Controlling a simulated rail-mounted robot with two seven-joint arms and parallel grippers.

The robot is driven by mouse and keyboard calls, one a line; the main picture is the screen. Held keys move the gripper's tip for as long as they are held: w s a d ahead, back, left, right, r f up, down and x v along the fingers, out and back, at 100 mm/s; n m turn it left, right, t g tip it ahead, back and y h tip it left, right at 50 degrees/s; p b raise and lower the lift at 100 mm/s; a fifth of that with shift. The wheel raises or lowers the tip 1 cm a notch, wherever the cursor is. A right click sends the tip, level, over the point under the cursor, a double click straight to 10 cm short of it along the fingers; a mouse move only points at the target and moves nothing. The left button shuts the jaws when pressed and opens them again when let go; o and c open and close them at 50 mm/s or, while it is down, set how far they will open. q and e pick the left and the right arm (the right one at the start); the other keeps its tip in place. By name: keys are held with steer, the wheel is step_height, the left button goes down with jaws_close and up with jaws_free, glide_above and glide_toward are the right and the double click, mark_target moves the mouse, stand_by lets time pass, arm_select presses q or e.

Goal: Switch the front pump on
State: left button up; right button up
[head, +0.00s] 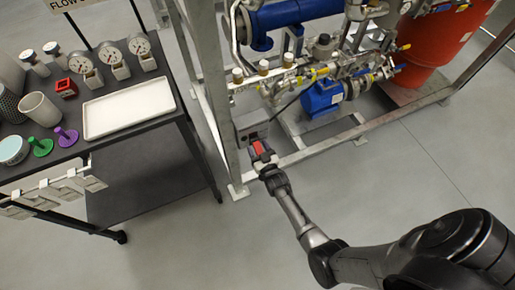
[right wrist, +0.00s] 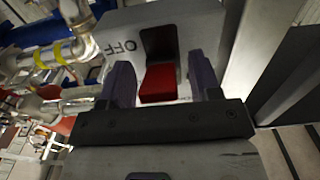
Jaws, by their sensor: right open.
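A grey switch box (head: 250,126) is fixed low on the skid frame, left of the blue front pump (head: 322,97). In the right wrist view the box (right wrist: 204,28) carries a red switch lever (right wrist: 158,84) below a dark slot, with the word OFF to its left. My right gripper (head: 262,150) is at the box. In the right wrist view its open fingers (right wrist: 163,82) stand on either side of the red lever, with a gap visible on each side. Whether a finger touches the box cannot be told. My left gripper is in neither view.
A dark cart (head: 150,175) at the left holds a white tray (head: 128,108), gauges and cups. A metal upright (head: 222,110) stands just left of the box. Pipes and valves run above the pump. A red drum (head: 437,45) stands at the right. The floor in front is clear.

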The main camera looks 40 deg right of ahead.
mark_target(256, 142)
steer(key=shift+w+d, duration=0.1)
steer(key=shift+w, duration=0.2)
steer(key=c, duration=0.9)
steer(key=shift+r+p, duration=0.15)
steer(key=shift+p, duration=0.2)
step_height(256, 142, up, 3)
steer(key=g+y+p, duration=0.1)
steer(key=g+p, duration=0.2)
steer(key=p, duration=0.4)
steer(key=g+y+p, duration=0.1)
steer(key=g+p, duration=0.2)
steer(key=p, duration=0.4)
steer(key=shift+s+f+g, duration=0.1)
steer(key=shift+f+g, duration=0.1)
steer(key=shift+g, duration=0.1)
steer(key=shift+g+p, duration=0.7)
steer(key=shift+p, duration=0.2)
steer(key=shift+g, duration=0.3)
steer(key=shift+y+p, duration=0.3)
